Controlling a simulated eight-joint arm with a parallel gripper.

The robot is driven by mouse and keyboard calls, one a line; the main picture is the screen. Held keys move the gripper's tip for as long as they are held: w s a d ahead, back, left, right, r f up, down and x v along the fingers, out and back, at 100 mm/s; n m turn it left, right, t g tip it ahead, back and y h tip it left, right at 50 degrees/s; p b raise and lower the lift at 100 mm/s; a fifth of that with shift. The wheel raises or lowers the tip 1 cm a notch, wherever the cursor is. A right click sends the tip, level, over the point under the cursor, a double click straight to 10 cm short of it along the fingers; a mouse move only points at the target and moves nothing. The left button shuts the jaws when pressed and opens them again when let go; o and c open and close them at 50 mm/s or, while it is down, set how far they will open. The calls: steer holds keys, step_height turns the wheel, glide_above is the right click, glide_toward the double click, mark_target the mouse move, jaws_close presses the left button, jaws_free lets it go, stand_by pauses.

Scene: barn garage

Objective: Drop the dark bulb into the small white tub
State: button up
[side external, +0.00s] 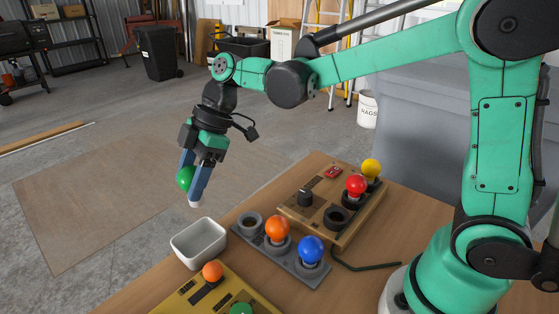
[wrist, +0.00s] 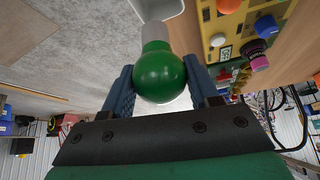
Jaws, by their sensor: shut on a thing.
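My gripper (side external: 192,176) is shut on a dark green bulb (side external: 185,179) and holds it in the air. In the wrist view the bulb (wrist: 160,74) sits between the two blue fingers, with its pale base (wrist: 155,32) pointing away from the palm. The small white tub (side external: 189,251) stands at the table's far left edge, and its inside looks empty in the side view. The gripper and bulb hang above the level of the tub, apart from it. Part of the tub (wrist: 166,8) shows at the top of the wrist view, beyond the bulb's base.
A grey socket strip (side external: 285,261) holds an orange bulb (side external: 277,229) and a blue bulb (side external: 311,249), beside the tub. A wooden panel (side external: 318,232) bears red and yellow bulbs. A yellow box (side external: 214,297) with knobs is at the front. The air around the gripper is clear.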

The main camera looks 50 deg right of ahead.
steer(key=shift+a+f, duration=0.55)
steer(key=shift+a, duration=0.1)
steer(key=shift+f, duration=3.45)
steer(key=o, duration=1.3)
steer(key=shift+v, duration=2.85)
steer(key=shift+w, duration=0.15)
